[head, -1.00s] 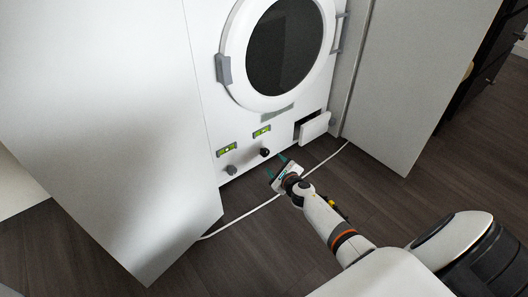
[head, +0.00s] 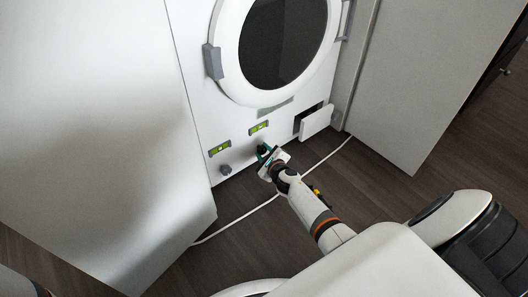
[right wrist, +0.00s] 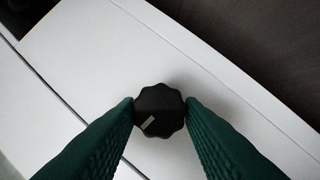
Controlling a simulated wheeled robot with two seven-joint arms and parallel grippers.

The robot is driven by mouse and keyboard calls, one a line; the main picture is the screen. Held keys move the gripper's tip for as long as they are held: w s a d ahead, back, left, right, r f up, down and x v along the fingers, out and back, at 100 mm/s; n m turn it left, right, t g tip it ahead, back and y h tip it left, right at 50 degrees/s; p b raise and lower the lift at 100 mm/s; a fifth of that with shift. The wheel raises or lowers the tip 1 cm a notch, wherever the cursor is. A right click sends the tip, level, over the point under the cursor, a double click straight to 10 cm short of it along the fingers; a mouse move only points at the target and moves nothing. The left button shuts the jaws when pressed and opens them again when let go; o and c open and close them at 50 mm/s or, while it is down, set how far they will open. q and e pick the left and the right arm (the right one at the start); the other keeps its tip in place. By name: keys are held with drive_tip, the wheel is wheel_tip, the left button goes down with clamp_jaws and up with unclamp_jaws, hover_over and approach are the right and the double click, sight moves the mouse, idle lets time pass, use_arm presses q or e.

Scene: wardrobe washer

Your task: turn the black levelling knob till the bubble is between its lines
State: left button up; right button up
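The black levelling knob (right wrist: 160,110) is on the washer's (head: 205,105) white lower front. It is scalloped, with a pale mark toward its lower left in the right wrist view. My right gripper (head: 266,152) is at the knob, with its green fingertips (right wrist: 159,107) on either side, apparently touching it. Two green level vials sit above the knobs: one above the black knob (head: 259,127), one above a grey knob (head: 225,170) to the left (head: 219,148). The bubbles are too small to place against their lines. My left gripper is out of view.
A small flap (head: 316,122) stands open right of the knob. White panels (head: 110,130) flank the washer on the left and right (head: 410,80). A white cable (head: 240,217) lies across the dark floor below.

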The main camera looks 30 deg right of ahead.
drive_tip(key=c, duration=0.5)
